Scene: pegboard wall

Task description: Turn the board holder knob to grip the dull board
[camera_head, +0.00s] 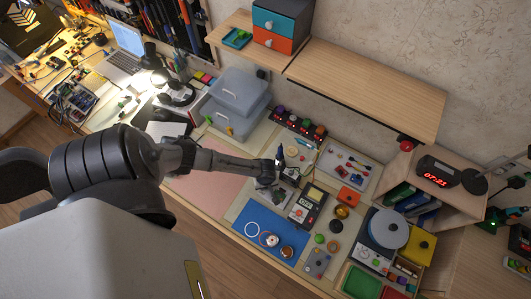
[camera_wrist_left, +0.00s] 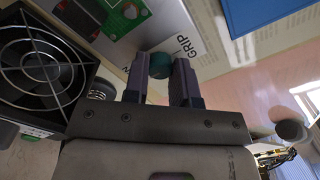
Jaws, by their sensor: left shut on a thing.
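My left gripper (camera_wrist_left: 160,76) has its two fingers on either side of a round teal knob (camera_wrist_left: 158,63) in the left wrist view, shut on it. The knob sits beside a pale plate printed "GRIP" (camera_wrist_left: 186,46), part of the board holder. A green circuit board (camera_wrist_left: 124,13) shows at the top of that view, cut off by the edge; I cannot tell whether it is the dull one. In the head view my left gripper (camera_head: 279,170) is low over the workbench, and the knob is too small and hidden to make out. My right gripper is not in view.
A black fan with a metal grille (camera_wrist_left: 40,68) stands close left of the gripper in the wrist view. In the head view a blue mat (camera_head: 255,226) lies in front, a black meter (camera_head: 306,207) to the right, and grey lidded boxes (camera_head: 238,98) behind.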

